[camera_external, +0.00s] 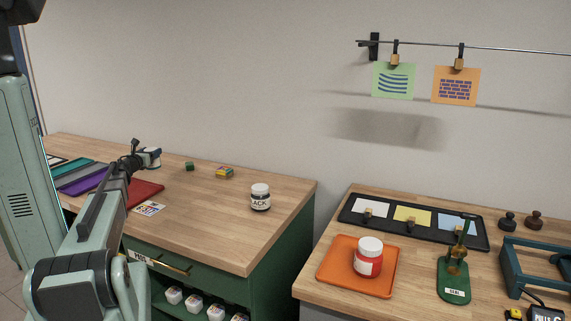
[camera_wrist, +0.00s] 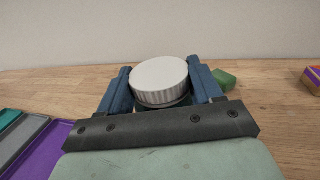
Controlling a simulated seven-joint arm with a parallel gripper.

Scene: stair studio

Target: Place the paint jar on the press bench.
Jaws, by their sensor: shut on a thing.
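My gripper (camera_wrist: 161,85) is shut on a jar with a white ribbed lid (camera_wrist: 160,78), one blue finger on each side. Its body is mostly hidden below the lid. In the external view my gripper (camera_external: 148,158) is at the back of the left wooden bench (camera_external: 225,230); I cannot tell whether the held jar touches the top. A white-lidded jar with a black label (camera_external: 260,198) stands upright on this bench. A red jar with a white lid (camera_external: 368,262) stands on an orange tray (camera_external: 335,275) on the right bench (camera_external: 415,285), which also carries a blue frame (camera_external: 535,265).
A green block (camera_external: 189,166) and a yellow-purple block (camera_external: 224,172) lie near my gripper; coloured sheets (camera_external: 90,178) lie to the left. A gap separates the benches. A black tray (camera_external: 413,222) and a green stand (camera_external: 455,280) are on the right bench.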

